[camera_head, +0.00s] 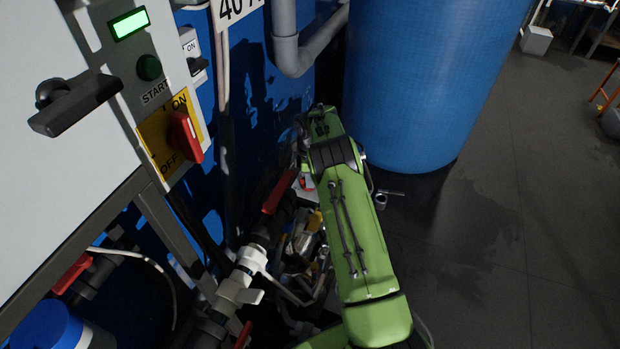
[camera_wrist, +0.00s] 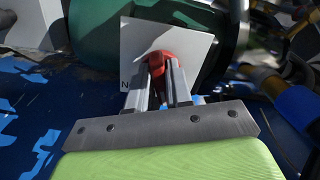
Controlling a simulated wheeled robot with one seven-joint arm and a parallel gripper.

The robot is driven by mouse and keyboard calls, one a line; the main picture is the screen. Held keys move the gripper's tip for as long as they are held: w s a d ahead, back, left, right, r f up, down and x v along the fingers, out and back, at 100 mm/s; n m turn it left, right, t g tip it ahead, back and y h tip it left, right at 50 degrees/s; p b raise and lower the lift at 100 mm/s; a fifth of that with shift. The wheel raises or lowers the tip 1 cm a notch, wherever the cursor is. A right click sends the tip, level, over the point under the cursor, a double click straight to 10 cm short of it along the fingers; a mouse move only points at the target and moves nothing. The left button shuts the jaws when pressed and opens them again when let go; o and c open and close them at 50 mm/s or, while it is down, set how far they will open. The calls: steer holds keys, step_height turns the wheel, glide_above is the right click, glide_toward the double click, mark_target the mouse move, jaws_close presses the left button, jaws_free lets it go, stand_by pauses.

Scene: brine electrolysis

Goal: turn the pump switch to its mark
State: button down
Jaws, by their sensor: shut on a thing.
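The pump switch appears as a red knob (camera_wrist: 157,55) in front of a white plate (camera_wrist: 190,45) in the wrist view. A letter N shows at the plate's left edge; any mark on it is hidden or too small to make out. My gripper (camera_wrist: 164,72) is shut on the red knob, with one finger on each side. In the head view, a small red and white part (camera_head: 306,183) shows low beside my green arm and seems to be this switch. My fingers are mostly hidden there behind my arm.
Pipes with a red valve handle (camera_head: 279,192) run below. A large blue tank (camera_head: 430,80) stands behind my arm. Floor at right is open.

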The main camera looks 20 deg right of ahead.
steer(key=shift+w+n, duration=0.1)
steer(key=shift+n, duration=2.2)
steer(key=c, duration=1.1)
jaws_free()
steer(key=shift+r, duration=0.15)
step_height(320, 180, up, 16)
steer(key=p, duration=0.5)
steer(key=shift+f, duration=0.25)
